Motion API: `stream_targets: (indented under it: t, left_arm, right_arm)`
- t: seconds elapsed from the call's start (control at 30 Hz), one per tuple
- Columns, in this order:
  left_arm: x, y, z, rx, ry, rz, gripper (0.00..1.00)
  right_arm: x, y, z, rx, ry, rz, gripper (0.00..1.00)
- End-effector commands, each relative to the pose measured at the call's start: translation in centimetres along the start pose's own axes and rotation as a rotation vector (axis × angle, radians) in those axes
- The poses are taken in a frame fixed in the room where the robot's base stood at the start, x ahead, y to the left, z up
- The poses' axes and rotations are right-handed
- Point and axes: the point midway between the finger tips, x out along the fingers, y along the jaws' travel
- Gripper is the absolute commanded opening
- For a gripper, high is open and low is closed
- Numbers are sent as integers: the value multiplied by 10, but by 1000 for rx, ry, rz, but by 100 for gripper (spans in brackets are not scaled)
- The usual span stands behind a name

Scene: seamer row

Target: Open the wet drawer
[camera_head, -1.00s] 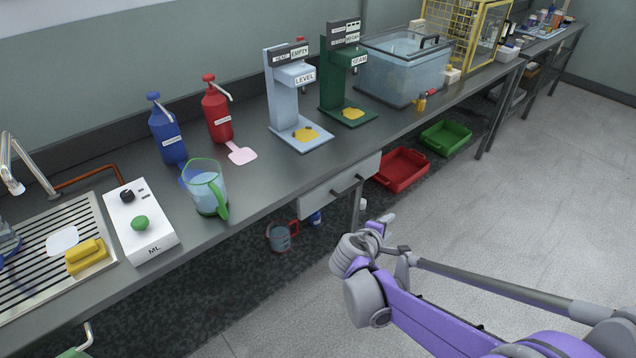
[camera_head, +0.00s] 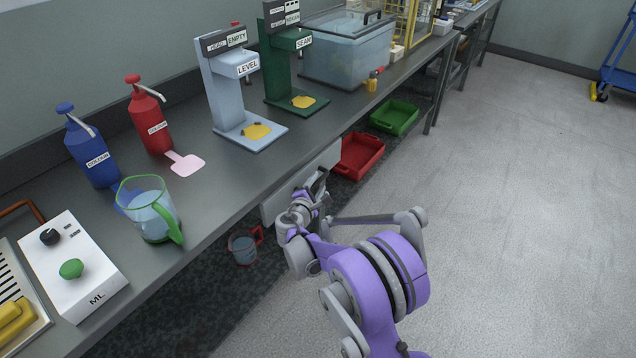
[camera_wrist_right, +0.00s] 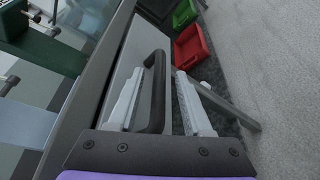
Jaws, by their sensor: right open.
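The drawer (camera_head: 272,208) has a pale grey front under the bench edge. My right arm covers much of it in the head view. It appears shut, and I read no label on it. In the right wrist view the drawer front (camera_wrist_right: 123,62) carries a dark bar handle (camera_wrist_right: 157,88). My right gripper (camera_head: 317,186) is at the drawer front. In the wrist view the right gripper (camera_wrist_right: 160,100) is open, with one pale finger on each side of the handle. I cannot tell whether either finger touches it. My left gripper is not in view.
Above the drawer, the bench (camera_head: 205,215) holds a green-rimmed jug (camera_head: 150,212), pump bottles (camera_head: 150,120) and two seamer stands (camera_head: 228,92). Red (camera_head: 358,157) and green (camera_head: 395,117) trays lie below, beyond the drawer. A cup (camera_head: 243,248) stands under the bench.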

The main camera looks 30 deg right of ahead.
Motion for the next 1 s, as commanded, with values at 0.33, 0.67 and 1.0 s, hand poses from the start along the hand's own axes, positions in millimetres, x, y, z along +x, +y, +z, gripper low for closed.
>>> stream_targets:
  t: [0.33, 0.67, 1.0]
  left_arm:
    - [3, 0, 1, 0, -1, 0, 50]
    - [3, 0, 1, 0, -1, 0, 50]
    - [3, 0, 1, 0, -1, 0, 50]
  right_arm:
    - [21, 0, 0, 1, 1, 0, 50]
    - [21, 0, 0, 1, 1, 0, 21]
    - [20, 0, 0, 1, 0, 0, 0]
